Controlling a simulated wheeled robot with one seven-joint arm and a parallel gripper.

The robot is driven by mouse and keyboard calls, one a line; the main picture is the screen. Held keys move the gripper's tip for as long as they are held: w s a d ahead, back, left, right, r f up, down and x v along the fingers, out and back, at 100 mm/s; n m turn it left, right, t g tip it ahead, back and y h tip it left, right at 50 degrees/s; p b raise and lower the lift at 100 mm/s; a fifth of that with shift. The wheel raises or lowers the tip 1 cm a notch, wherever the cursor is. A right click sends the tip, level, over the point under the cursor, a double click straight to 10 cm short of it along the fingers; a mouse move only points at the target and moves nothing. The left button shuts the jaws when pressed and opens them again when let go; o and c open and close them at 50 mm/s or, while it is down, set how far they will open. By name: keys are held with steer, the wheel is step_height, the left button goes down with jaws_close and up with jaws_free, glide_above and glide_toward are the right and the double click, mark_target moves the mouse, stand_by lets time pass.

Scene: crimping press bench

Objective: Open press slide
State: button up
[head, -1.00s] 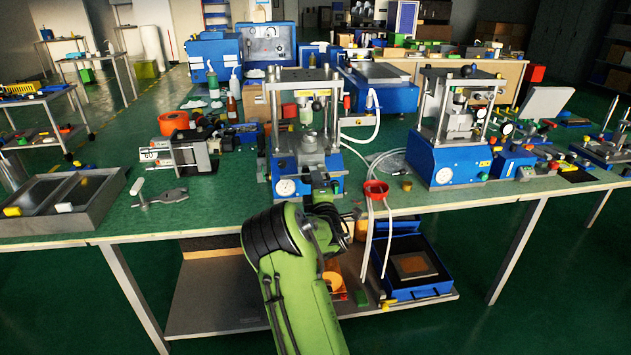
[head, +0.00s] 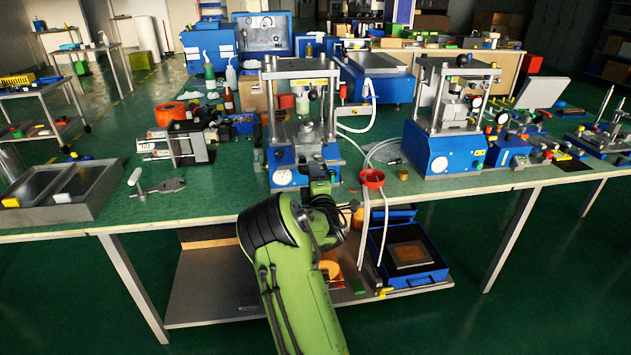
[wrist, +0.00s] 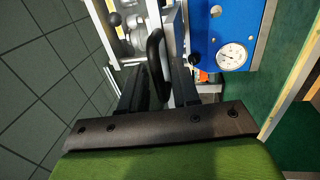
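The press (head: 283,158) with a blue base, metal posts and a round gauge stands on the bench in the head view. Its gauge (wrist: 232,57) and blue base show at the upper right of the wrist view. My gripper (head: 318,172) is in front of this press, and my wrist hides part of its front. In the wrist view my gripper (wrist: 156,82) is open, with its two dark fingers apart. A black rounded handle (wrist: 155,55) lies between them, with gaps visible on both sides. I cannot tell how far the slide stands out.
A second blue press (head: 440,150) stands to the right. A red cup (head: 372,178) with white tubes is at the bench's front edge. A metal tray (head: 60,195) is at the left. A blue bin (head: 405,255) sits on the lower shelf.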

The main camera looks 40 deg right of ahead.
steer(key=v, duration=1.5)
steer(key=shift+s+a, duration=0.2)
steer(key=shift+s, duration=0.05)
